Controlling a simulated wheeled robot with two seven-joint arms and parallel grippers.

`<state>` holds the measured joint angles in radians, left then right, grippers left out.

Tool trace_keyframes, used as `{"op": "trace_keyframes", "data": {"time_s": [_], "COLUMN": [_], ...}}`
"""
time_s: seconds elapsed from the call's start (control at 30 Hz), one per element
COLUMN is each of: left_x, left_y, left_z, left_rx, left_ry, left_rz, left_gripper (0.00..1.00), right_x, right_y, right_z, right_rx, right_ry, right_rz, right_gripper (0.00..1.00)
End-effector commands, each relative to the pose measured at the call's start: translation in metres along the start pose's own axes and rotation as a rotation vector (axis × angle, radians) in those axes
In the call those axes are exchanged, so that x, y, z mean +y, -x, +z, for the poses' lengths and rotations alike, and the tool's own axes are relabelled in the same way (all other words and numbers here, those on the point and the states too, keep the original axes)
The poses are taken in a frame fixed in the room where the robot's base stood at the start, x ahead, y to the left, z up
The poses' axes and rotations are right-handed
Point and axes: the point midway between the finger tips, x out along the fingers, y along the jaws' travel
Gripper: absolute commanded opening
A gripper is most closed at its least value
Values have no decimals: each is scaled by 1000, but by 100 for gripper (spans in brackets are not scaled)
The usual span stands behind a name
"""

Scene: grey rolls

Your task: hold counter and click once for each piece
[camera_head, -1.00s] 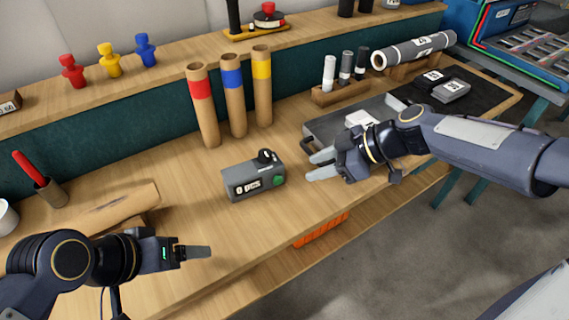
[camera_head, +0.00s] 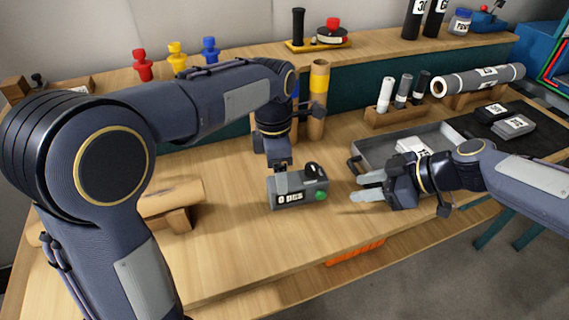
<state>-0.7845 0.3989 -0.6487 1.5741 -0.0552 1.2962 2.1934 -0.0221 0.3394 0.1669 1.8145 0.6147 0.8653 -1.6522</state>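The counter (camera_head: 290,196) is a small grey box on the wooden table, with a display reading "0 pcs", a green button at its right and a black knob on top. My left gripper (camera_head: 281,178) points down at the counter's back left edge. Its fingertips are at or behind the counter's top, and I cannot tell whether they grip it. My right gripper (camera_head: 369,190) is open and empty to the right of the counter, fingers pointing left.
A grey tray (camera_head: 368,150) holding a white piece stands behind my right gripper. A cardboard tube with a yellow band (camera_head: 318,100) stands behind the counter; my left arm partly hides others. A brown roll (camera_head: 172,197) lies on the left. The table front is clear.

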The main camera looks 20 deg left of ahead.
Motion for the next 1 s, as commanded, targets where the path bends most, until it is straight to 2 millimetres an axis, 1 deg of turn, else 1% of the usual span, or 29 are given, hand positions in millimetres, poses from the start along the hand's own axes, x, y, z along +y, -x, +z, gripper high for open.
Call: {"op": "trace_keyframes", "data": {"time_s": [0.03, 0.1, 0.17, 0.27, 0.5, 0.7, 0.83, 1.0], "left_x": [2, 4, 4, 5, 6, 6, 6, 6], "left_y": [0, 0, -1, -9, -46, -70, -76, -77], "left_z": [7, 11, 13, 14, 11, 10, 10, 10], "left_rx": [23, 40, 47, 53, 52, 51, 49, 48], "left_ry": [34, 78, 99, 111, 112, 110, 109, 109], "left_rz": [11, 22, 27, 28, 26, 26, 27, 28], "left_gripper": [75, 75, 75, 75, 75, 75, 75, 75], "right_x": [0, 0, 0, 0, 0, 0, 0, 0], "right_y": [0, 0, 0, 0, 0, 0, 0, 0], "right_z": [0, 0, 0, 0, 0, 0, 0, 0], "right_rx": [0, 0, 0, 0, 0, 0, 0, 0], "right_ry": [0, 0, 0, 0, 0, 0, 0, 0], "right_rz": [0, 0, 0, 0, 0, 0, 0, 0], "right_gripper": [36, 36, 36, 36, 36, 36, 36, 36]}}
